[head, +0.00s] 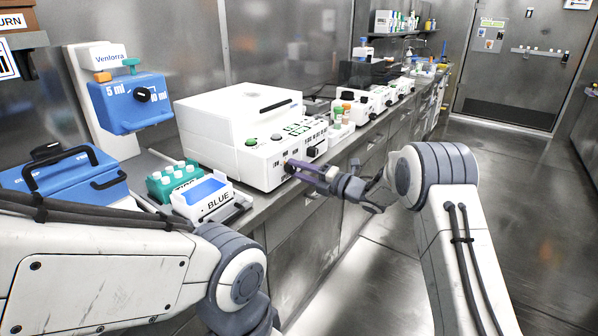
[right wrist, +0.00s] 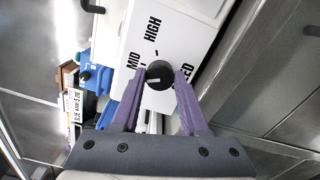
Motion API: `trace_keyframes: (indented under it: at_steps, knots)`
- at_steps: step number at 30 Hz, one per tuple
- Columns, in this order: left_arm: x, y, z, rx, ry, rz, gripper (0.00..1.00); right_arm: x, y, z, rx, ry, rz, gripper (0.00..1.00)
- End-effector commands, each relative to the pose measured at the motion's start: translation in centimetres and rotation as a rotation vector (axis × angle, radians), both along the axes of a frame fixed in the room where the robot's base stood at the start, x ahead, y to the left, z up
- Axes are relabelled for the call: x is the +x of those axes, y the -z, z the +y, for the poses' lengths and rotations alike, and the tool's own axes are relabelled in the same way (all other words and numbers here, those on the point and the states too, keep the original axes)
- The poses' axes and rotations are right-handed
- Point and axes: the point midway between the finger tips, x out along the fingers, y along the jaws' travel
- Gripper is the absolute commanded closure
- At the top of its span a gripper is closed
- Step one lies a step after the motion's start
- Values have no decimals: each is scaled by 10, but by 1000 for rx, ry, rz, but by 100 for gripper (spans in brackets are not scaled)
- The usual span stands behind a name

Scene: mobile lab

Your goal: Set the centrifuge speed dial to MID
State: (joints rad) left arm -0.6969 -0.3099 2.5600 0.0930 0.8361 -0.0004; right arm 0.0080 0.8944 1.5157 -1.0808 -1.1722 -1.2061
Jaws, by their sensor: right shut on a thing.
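The centrifuge (head: 235,125) is a white box on the bench in the head view. Its black speed dial (right wrist: 159,74) is on the front panel, with MID and HIGH printed around it and part of SPEED readable. A light pointer line on the dial points to the left in the right wrist view, just below the MID lettering. My right gripper (right wrist: 161,82) has its purple fingers on both sides of the dial, shut on it. In the head view the right gripper (head: 291,166) reaches the panel's lower front and hides the dial. My left gripper is out of view.
A blue dispenser (head: 130,103), a green tube rack (head: 172,182) and a white BLUE bin (head: 207,198) stand left of the centrifuge. Another black knob (head: 312,152) sits farther along the panel. Small bottles (head: 345,108) stand beyond. The floor (head: 520,190) to the right is clear.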

Motion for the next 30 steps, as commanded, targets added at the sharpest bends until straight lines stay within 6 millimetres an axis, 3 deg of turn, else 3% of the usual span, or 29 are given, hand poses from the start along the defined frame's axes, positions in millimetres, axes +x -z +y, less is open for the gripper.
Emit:
trace_keyframes:
  at_steps: [15, 30]
  knots:
    - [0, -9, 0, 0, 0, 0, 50, -1, 2, -1, 218, -1, 305, 100]
    - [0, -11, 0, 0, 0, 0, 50, -1, 3, -1, 270, -1, 379, 100]
